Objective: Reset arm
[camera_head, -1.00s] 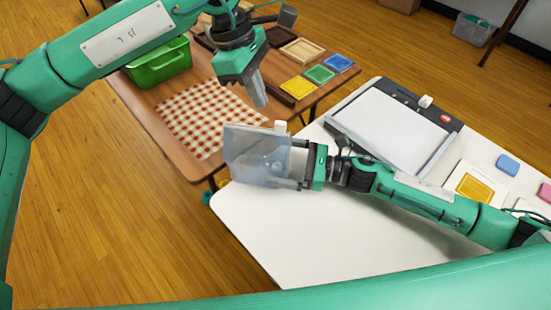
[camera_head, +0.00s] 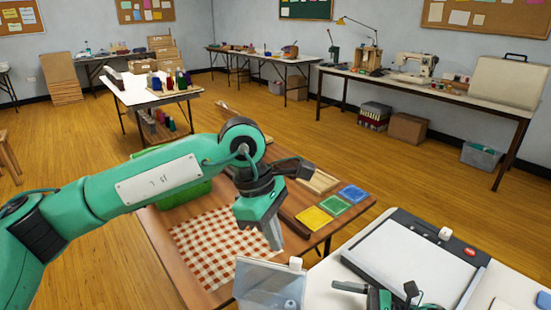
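My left arm comes in from the left and reaches over the brown folding table. My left gripper (camera_head: 274,234) points down above the right edge of the red checkered cloth (camera_head: 215,245), seen from the side; nothing shows in it, and the finger gap cannot be made out. At the bottom edge, a clear pouch (camera_head: 268,286) with a white clip stands upright at the white table's left corner.
The brown table holds a green bin (camera_head: 183,196) partly behind my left arm, and yellow (camera_head: 314,218), green (camera_head: 335,204) and blue (camera_head: 354,194) squares. A flat machine (camera_head: 415,260) lies on the white table.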

